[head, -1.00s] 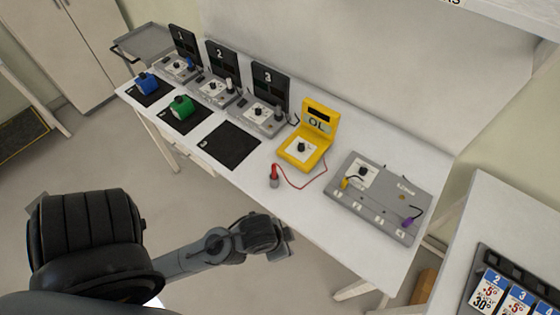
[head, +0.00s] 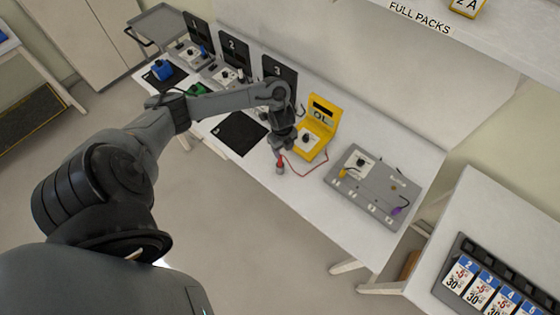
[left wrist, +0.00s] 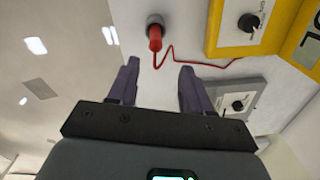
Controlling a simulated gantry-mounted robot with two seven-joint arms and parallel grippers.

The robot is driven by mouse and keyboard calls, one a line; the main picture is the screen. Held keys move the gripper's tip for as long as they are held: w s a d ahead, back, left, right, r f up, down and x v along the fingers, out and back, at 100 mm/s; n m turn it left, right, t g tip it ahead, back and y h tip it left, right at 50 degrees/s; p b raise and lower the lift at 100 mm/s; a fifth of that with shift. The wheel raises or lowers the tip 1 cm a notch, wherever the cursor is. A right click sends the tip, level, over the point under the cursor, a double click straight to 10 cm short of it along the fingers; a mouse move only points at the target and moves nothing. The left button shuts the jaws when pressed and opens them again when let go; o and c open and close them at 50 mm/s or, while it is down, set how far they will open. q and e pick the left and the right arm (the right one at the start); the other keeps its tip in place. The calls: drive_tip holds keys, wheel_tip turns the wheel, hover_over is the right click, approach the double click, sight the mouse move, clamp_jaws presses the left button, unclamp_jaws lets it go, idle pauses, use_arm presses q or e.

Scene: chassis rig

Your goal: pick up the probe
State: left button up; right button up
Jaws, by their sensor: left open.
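The red probe (head: 280,161) stands in a small grey holder (head: 280,170) near the front edge of the white table. A red cord runs from it to the yellow meter (head: 318,128), whose display reads OL. In the left wrist view the probe (left wrist: 155,38) shows just beyond and between the tips of my left gripper (left wrist: 158,68), which is open and empty. In the head view my left gripper (head: 282,147) is close above the probe and partly hides it. My right gripper is not in view.
A grey panel (head: 374,187) with yellow and purple plugs lies right of the meter. Black mats and numbered stations stand to the left, with a blue block (head: 162,70) and a green block (head: 197,90). Bare table lies in front of the grey panel.

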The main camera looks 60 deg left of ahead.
sight(280, 160)
use_arm(q)
drive_tip(key=f, duration=0.1)
drive_tip(key=a+f, duration=0.1)
drive_tip(key=f, duration=0.1)
drive_tip(key=shift+s+a+f, duration=0.2)
drive_tip(key=shift+s+f, duration=0.05)
drive_tip(key=shift+s, duration=0.1)
drive_tip(key=shift+d+f, duration=0.15)
drive_tip(key=shift+f, duration=1.5)
drive_tip(key=shift+d+f, duration=0.1)
drive_tip(key=shift+f, duration=1.55)
clamp_jaws()
